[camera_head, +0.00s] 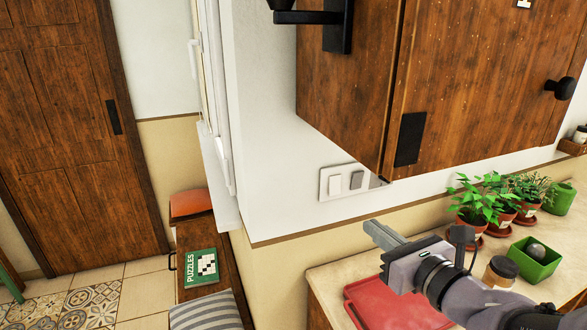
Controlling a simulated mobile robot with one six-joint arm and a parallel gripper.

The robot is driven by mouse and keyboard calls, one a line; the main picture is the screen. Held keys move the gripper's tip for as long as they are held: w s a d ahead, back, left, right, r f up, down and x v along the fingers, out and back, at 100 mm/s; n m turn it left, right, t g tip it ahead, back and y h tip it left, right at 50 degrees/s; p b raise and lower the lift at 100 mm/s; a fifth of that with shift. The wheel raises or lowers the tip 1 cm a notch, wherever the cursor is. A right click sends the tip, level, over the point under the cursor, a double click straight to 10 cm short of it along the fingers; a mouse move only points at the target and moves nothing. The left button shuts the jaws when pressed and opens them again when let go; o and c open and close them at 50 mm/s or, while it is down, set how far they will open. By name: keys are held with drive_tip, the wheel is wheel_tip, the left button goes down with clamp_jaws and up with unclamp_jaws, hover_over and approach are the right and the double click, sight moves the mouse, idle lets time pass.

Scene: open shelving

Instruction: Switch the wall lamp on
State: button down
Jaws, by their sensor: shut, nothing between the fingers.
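A wall switch plate (345,181) sits on the white wall just below the wooden cabinet. It has a white rocker on the left (335,184) and a grey rocker on the right (357,180). A black fixture (312,17), likely the wall lamp, is fixed to the cabinet's side at the top edge. Its upper part is cut off, and I cannot tell whether it is lit. My gripper (375,231) is shut and empty. In the picture it is below and slightly right of the switch plate, apart from it.
The wooden cabinet (349,92) overhangs the switch area. A counter holds a red tray (392,307), several potted plants (478,200), a green square pot (535,262) and a jar (499,272). A bench with a puzzle book (200,268) stands left of the wall corner.

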drive_tip(key=shift+d+m, duration=0.3)
drive_tip(key=shift+d, duration=0.15)
drive_tip(key=shift+r+p, duration=0.15)
drive_tip(key=shift+p, duration=0.15)
drive_tip(key=p, duration=0.3)
approach(336, 193)
drive_tip(key=x, duration=0.6)
drive_tip(key=shift+a, duration=0.1)
drive_tip(key=shift+w+a, duration=0.1)
drive_tip(key=shift+w, duration=0.3)
